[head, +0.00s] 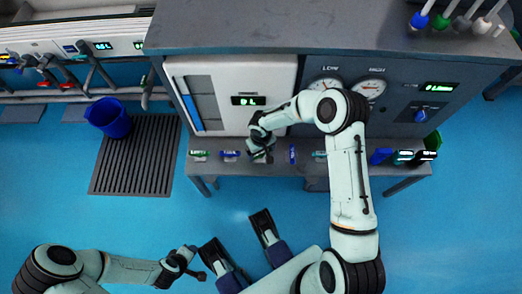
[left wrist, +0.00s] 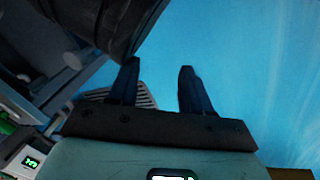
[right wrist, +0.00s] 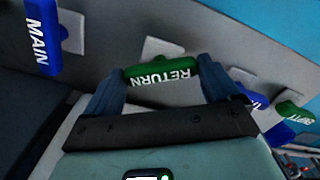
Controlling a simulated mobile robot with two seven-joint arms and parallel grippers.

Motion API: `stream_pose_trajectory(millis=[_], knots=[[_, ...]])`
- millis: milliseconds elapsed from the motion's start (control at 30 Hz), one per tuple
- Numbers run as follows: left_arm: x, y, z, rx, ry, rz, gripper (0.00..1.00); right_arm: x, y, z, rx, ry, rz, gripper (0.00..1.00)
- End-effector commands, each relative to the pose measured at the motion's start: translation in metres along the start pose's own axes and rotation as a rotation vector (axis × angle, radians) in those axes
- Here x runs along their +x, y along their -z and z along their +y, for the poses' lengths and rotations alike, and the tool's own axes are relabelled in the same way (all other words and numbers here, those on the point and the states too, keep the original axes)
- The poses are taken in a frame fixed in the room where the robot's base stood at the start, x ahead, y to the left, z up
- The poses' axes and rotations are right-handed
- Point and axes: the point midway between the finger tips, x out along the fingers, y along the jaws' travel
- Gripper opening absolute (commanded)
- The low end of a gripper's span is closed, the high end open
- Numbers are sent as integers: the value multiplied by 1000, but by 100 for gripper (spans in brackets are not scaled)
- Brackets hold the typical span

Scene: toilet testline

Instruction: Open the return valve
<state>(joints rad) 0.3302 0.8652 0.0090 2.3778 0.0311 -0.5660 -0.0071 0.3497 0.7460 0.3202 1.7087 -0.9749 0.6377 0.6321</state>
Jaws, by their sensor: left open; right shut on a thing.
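The return valve's green handle (right wrist: 162,73), lettered RETURN, lies crosswise between the fingers of my right gripper (right wrist: 163,68) in the right wrist view. The gripper is shut on it. In the head view, my right gripper (head: 262,156) is at the front of the grey bench and hides this handle. A blue handle lettered MAIN (right wrist: 42,37) is beside it, turned at a right angle to it. My left gripper (head: 190,262) is away from the bench, low in the head view. In the left wrist view its fingers (left wrist: 158,72) are apart with nothing between them.
Along the bench front are a green handle (head: 199,154), a blue handle (head: 230,154) and the upright blue MAIN handle (head: 292,154). The blue floor in front is open.

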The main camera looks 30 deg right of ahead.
Motion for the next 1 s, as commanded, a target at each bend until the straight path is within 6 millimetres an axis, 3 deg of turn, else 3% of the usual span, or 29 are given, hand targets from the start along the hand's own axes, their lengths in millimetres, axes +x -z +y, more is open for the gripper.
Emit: stream_pose_trajectory(millis=[1000], knots=[[-10, 14, 11, 11, -20, 44, 49, 0, -1, 0, -907, -1, -3, 59]])
